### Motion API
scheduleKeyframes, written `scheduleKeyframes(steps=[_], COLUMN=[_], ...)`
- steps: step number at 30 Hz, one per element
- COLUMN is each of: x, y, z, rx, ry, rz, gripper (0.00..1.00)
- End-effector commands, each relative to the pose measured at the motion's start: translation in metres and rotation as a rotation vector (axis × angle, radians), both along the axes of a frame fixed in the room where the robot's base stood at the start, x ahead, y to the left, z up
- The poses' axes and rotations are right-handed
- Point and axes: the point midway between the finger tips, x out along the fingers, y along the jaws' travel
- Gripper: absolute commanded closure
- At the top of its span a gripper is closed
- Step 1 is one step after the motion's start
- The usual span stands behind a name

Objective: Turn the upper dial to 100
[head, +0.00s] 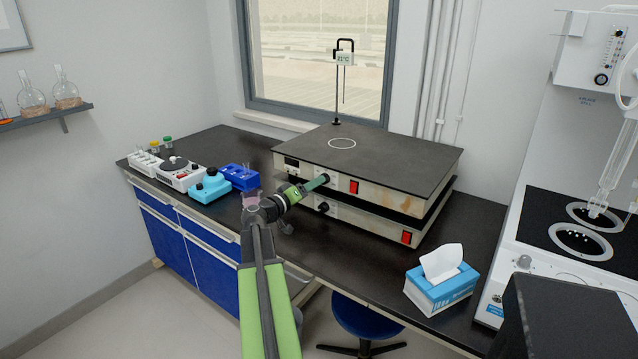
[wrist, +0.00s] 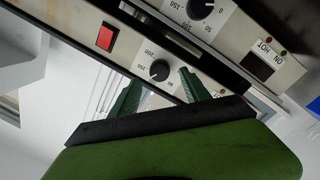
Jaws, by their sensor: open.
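Two hot plates are stacked on the bench. The upper hot plate (head: 380,150) has a round black upper dial on its front, shown upside down in the wrist view (wrist: 160,70) with a white scale around it. The exact pointer reading is too small to tell. My gripper (head: 320,182) is at the upper front panel, and its fingers largely cover the upper dial in the head view. In the wrist view my gripper (wrist: 160,90) is open, with one green finger to each side of the upper dial. The lower dial (head: 323,207) also shows in the wrist view (wrist: 201,8).
Red switches sit on the upper panel (head: 354,187) and lower panel (head: 406,238). A rod with a temperature display (head: 344,59) stands behind. A tissue box (head: 440,288) is front right. Small lab devices (head: 210,186) stand left; dark bench (head: 350,262) is clear in front.

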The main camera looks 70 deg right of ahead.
Motion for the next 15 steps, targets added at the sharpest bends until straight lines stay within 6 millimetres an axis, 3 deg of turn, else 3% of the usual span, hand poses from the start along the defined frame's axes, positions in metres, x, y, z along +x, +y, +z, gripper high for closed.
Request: scheduleKeyframes(steps=[1, 6, 15], x=[-0.003, -0.011, -0.013], y=[-0.012, -0.030, -0.034], z=[0.000, 0.000, 0.000], rx=[0.000, -0.001, 0.000], ry=[0.000, 0.000, 0.000], rz=[-0.003, -0.002, 0.000], gripper=[0.45, 0.45, 0.45])
